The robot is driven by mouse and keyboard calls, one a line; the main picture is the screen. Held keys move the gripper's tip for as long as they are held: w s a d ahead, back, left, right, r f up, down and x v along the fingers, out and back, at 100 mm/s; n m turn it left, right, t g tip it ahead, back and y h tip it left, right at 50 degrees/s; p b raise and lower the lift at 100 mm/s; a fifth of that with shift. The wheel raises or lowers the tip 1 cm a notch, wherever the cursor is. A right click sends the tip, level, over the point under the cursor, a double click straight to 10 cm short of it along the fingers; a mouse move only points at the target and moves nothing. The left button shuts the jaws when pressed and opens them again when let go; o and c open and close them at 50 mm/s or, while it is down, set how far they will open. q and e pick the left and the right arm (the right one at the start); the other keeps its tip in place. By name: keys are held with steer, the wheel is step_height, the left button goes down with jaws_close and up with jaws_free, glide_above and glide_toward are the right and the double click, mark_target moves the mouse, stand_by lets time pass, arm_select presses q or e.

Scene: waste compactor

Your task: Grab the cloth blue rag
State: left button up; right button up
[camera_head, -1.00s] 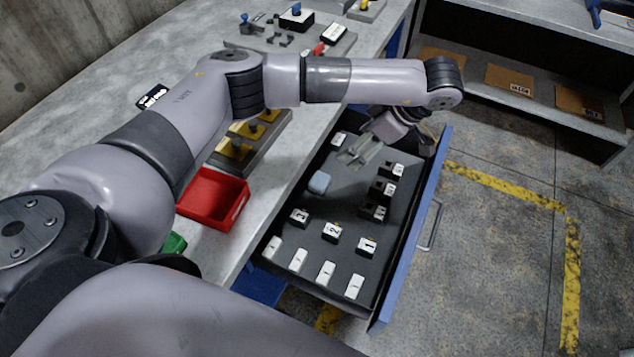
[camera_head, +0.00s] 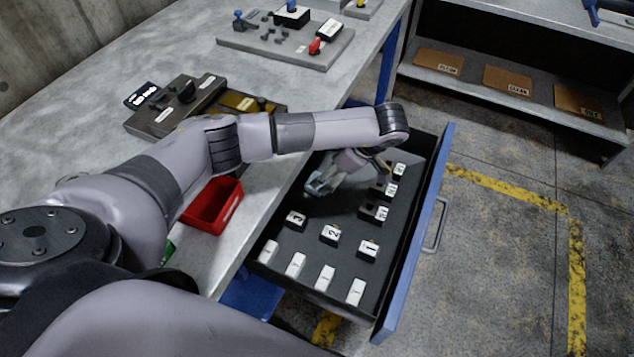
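My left gripper (camera_head: 320,184) is low inside the open drawer, pointing left and down toward its inner side. It is over the spot where the small pale blue rag showed a second ago. The rag is now covered by the gripper, and I cannot make it out separately from the fingers. I cannot tell whether the fingers are open or shut, or whether they touch the rag. The dark drawer (camera_head: 330,263) is pulled out from the workbench. My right gripper is not in view.
Several white and black labelled blocks, including one marked 2 (camera_head: 330,234), stand in the drawer near the gripper. A red bin (camera_head: 213,206) sits on the workbench (camera_head: 95,100) at left. The blue drawer front (camera_head: 415,240) borders open floor at right.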

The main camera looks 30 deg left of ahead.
arm_select(q)
steer(key=shift+p+x, duration=0.4)
steer(key=shift+x, duration=2.65)
steer(key=shift+d+f, duration=0.1)
steer(key=shift+d, duration=0.1)
steer(key=shift+c, duration=0.2)
steer(key=c, duration=1.2)
